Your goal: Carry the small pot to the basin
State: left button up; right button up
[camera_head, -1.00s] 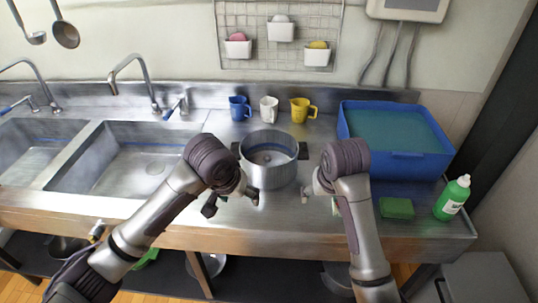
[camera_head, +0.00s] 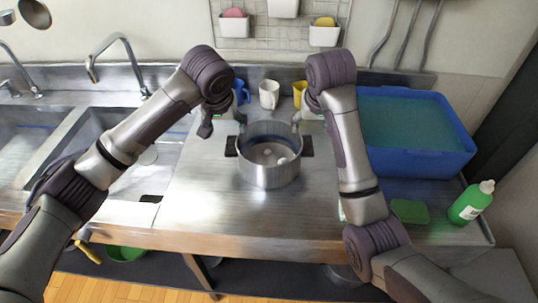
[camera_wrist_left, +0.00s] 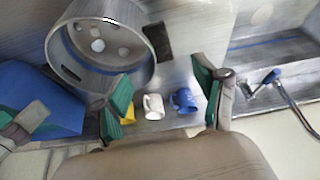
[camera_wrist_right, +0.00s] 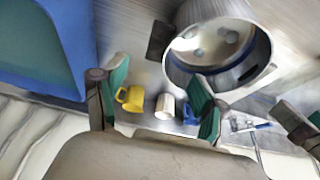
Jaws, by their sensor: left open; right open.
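The small pot (camera_head: 268,176) is a round, open metal pot with a dark handle on each side. It stands upright on the steel counter; pale round spots show on its inner floor. My left gripper (camera_head: 222,124) is open and empty beyond the pot's left handle. My right gripper (camera_head: 305,117) is partly hidden by its own arm, near the pot's far right side. The right wrist view shows its green-padded fingers (camera_wrist_right: 163,100) apart and empty. The blue basin (camera_head: 428,167), holding blue-green contents, stands to the right of the pot.
Blue (camera_head: 241,91), white (camera_head: 269,94) and yellow (camera_head: 299,90) mugs stand behind the pot, close beyond the grippers. Steel sinks (camera_head: 140,158) lie left. A green sponge (camera_head: 410,211) and green bottle (camera_head: 471,203) are at the right. The counter in front of the pot is clear.

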aim_at(232, 144)
pick_arm(q)
jog(key=x, duration=1.2)
pick_arm(e)
jog(key=x, duration=1.2)
jog(key=shift+w+f, duration=0.1)
pick_arm(q)
jog(key=shift+w, duration=0.1)
grip_shut()
pick_arm(e)
grip_shut()
